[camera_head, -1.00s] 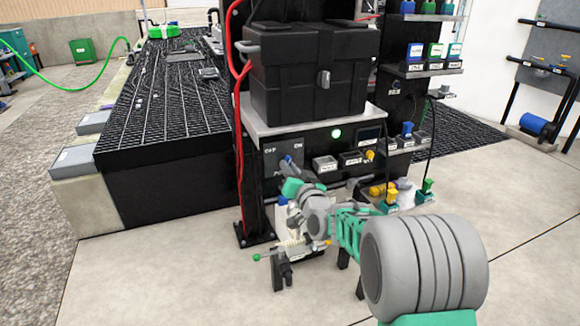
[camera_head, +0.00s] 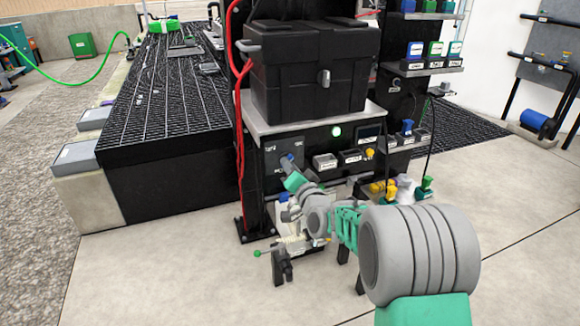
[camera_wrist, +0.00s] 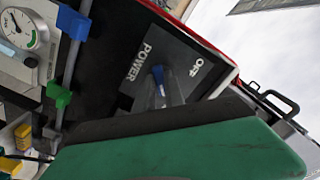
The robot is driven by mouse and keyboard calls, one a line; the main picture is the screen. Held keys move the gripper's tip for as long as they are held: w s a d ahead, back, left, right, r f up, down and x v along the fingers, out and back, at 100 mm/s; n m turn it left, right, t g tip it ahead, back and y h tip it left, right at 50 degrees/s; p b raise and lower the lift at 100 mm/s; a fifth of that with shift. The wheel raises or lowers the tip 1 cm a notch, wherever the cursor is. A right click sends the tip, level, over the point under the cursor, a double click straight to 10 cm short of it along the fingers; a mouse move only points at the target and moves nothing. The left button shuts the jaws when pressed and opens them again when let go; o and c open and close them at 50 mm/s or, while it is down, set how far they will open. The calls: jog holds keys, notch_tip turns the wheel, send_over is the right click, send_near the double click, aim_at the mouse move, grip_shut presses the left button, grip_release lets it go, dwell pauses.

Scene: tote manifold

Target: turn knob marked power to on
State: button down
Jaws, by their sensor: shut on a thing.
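The power panel (camera_head: 268,155) is a dark grey plate on the front of the black cabinet. In the wrist view its POWER and OFF lettering (camera_wrist: 138,62) is readable, and the ON mark is not visible. The power knob (camera_wrist: 166,73) shows a blue part in the middle of the panel. My gripper (camera_head: 287,163) is at the panel, its fingers tilted up and left, and it is shut on the knob. A large green part of my gripper fills the lower wrist view and hides part of the panel. The knob's exact angle is hard to tell.
A green lamp (camera_head: 336,132) glows right of the panel. A black case (camera_head: 310,75) sits on top of the cabinet. Labelled boxes (camera_head: 325,162) and a yellow knob (camera_head: 369,153) are to the right. Red hoses (camera_head: 239,130) run down the left post. Open floor lies in front.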

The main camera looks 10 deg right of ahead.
jog(key=c, duration=1.4)
grip_release()
jog(key=shift+c, duration=0.2)
jog(key=s+d+p, duration=0.1)
jog(key=s, duration=0.6)
jog(key=shift+s, duration=0.35)
jog(key=shift+d, duration=0.1)
